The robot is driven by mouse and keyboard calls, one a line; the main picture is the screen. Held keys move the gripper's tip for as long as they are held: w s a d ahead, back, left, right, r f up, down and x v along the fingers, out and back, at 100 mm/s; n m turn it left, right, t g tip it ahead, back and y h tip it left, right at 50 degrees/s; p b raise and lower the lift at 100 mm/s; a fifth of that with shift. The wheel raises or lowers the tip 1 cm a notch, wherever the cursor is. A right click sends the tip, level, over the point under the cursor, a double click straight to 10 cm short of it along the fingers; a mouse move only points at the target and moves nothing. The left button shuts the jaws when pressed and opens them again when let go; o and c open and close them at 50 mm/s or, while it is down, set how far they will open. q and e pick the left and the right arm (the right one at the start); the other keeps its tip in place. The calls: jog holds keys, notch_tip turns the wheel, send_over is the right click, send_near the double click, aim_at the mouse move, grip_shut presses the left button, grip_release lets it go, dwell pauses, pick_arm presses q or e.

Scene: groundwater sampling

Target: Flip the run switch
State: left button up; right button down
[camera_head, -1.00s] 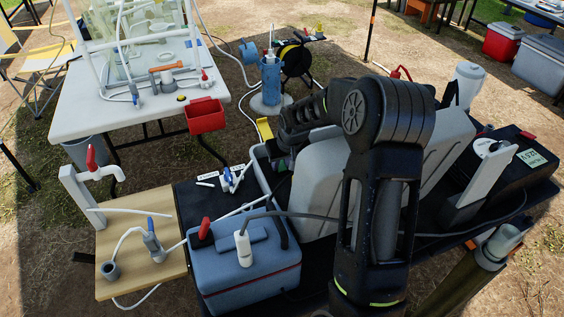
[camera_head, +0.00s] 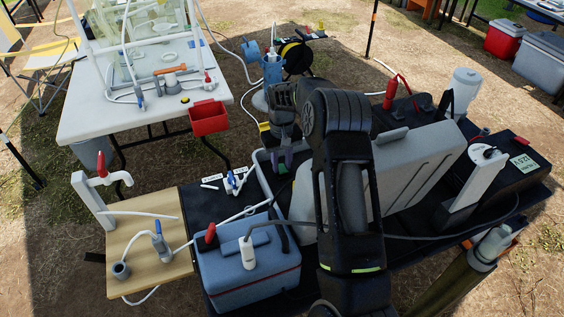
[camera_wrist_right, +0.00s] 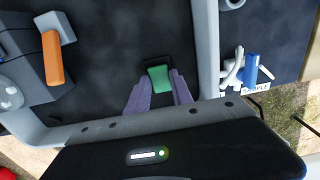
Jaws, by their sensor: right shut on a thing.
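My right gripper (camera_head: 285,162) reaches over the dark tray between the blue cooler and the grey case. In the right wrist view its two purple fingers (camera_wrist_right: 160,96) are shut on a small green block (camera_wrist_right: 160,78), one finger on each side. The green block stands over a dark floor and looks like a switch lever. I see no lettering on it, so I cannot confirm that it is the run switch. In the head view the block is small and partly covered by the gripper. My left gripper is not in view.
The blue cooler (camera_head: 246,275) stands in front, left of my arm. The grey case (camera_head: 425,165) is to the right. A white-and-blue valve (camera_head: 232,183) sits left of the tray; it also shows in the wrist view (camera_wrist_right: 250,70). An orange handle (camera_wrist_right: 52,57) is at the wrist view's left.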

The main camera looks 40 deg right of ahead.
aim_at(282, 168)
jog(key=c, duration=1.1)
grip_release()
jog(key=shift+r+b, duration=0.65)
jog(key=shift+r, duration=3.25)
